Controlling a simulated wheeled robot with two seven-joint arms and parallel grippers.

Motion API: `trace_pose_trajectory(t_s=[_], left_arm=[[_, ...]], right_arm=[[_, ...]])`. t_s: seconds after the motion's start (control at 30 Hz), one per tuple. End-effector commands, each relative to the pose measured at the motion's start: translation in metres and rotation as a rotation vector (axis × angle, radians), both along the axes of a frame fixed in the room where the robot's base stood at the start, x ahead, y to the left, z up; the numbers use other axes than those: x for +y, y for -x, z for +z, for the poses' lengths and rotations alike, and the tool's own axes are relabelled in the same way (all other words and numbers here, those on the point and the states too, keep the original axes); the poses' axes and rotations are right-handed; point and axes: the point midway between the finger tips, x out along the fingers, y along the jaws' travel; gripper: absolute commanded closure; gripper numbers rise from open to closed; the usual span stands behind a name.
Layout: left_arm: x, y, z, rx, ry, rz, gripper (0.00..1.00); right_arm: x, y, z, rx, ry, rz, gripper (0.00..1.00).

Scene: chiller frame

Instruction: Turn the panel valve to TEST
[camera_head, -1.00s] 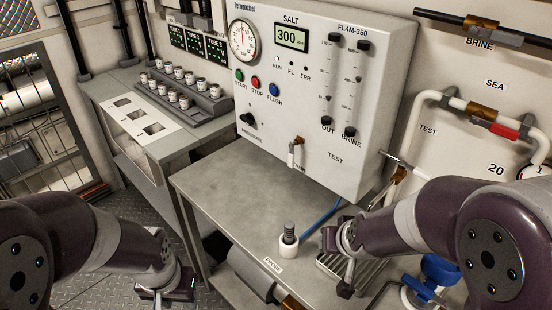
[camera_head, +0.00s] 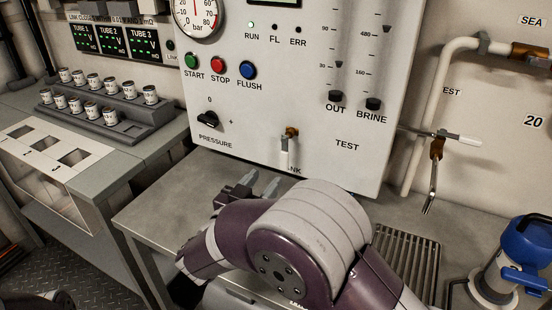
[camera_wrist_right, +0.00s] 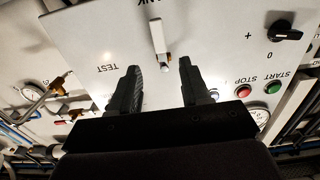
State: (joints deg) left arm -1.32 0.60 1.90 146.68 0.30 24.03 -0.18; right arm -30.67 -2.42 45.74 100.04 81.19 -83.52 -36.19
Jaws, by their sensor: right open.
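The panel valve (camera_head: 288,148) is a small brass fitting with a white lever, low on the white panel. Its lever hangs down toward a partly hidden label ending in "NK"; the TEST label (camera_head: 347,145) is to its right. In the right wrist view the picture is upside down, and the valve lever (camera_wrist_right: 160,45) stands just beyond the fingertips, between their lines. My right gripper (camera_head: 262,182) is open and empty, below and slightly left of the lever, apart from it. It also shows in the wrist view (camera_wrist_right: 159,68). My left gripper is out of view.
The pressure knob (camera_head: 208,119) and the buttons (camera_head: 219,68) are left of the valve. The grey bench (camera_head: 150,215) lies under the panel. A drain grate (camera_head: 405,255) and a blue-topped device (camera_head: 520,250) are at the right. A pipe valve (camera_head: 437,148) juts out right of the panel.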

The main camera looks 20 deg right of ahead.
Motion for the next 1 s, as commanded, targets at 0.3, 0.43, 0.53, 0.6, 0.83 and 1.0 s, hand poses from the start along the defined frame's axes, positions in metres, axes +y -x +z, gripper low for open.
trace_pose_trajectory(t_s=[0.3,0.43,0.53,0.6,0.83,1.0], left_arm=[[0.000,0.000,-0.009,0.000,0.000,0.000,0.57],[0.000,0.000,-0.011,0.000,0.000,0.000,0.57],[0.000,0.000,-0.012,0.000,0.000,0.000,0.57],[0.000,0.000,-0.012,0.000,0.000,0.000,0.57],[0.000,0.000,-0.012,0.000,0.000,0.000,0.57],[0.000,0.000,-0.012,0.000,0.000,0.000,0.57]], right_arm=[[-0.053,-0.046,-0.001,-0.002,-0.001,-0.004,0.53],[-0.068,-0.060,-0.001,0.000,0.000,-0.001,0.53],[-0.076,-0.067,-0.001,-0.001,-0.001,0.000,0.53],[-0.079,-0.070,-0.001,0.001,-0.001,0.001,0.53],[-0.080,-0.072,0.000,-0.001,-0.001,0.003,0.53],[-0.080,-0.072,0.000,-0.001,-0.001,0.003,0.86]])
